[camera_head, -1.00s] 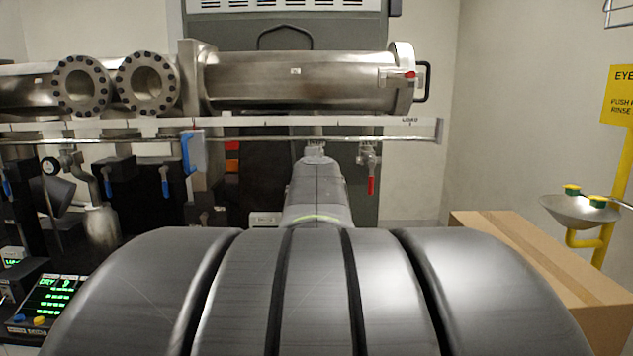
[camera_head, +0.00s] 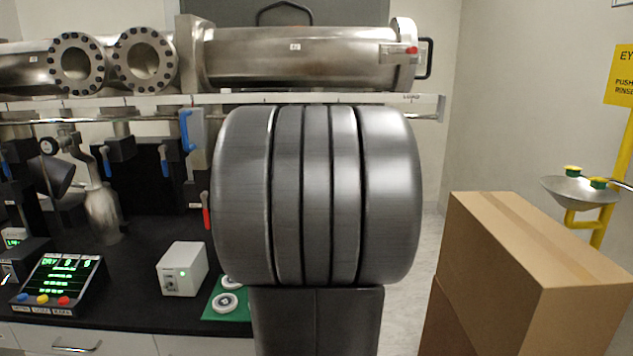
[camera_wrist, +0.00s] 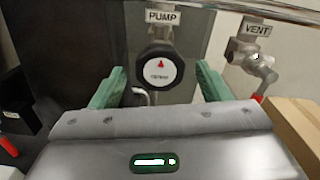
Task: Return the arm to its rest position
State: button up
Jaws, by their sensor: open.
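My arm's thick grey link (camera_head: 316,195) stands upright in the middle of the head view and hides what lies behind it. My gripper is hidden in that view. In the wrist view, the two green fingers of my gripper (camera_wrist: 159,84) are spread apart with nothing held between them. A black knob with a white face and red arrow (camera_wrist: 160,68) shows between the fingers, under a PUMP label (camera_wrist: 163,17). It appears farther off than the fingers, but I cannot tell the distance.
A steel chamber (camera_head: 300,58) runs above a white rail (camera_head: 260,98). The black bench holds a control box (camera_head: 60,280) and white box (camera_head: 182,270). A cardboard box (camera_head: 500,290) and eyewash basin (camera_head: 575,190) are right.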

jog(key=shift+w, duration=1.4)
jog(key=shift+s, duration=0.15)
jog(key=s, duration=1.3)
jog(key=w, duration=1.3)
jog(key=shift+w, duration=0.3)
jog(key=n, duration=0.4)
jog(key=shift+s+r, duration=0.1)
jog(key=shift+s, duration=0.15)
jog(key=n, duration=0.4)
jog(key=shift+n+p, duration=0.3)
jog(key=n, duration=0.5)
jog(key=n+p, duration=0.1)
jog(key=n, duration=0.3)
jog(key=shift+n, duration=0.3)
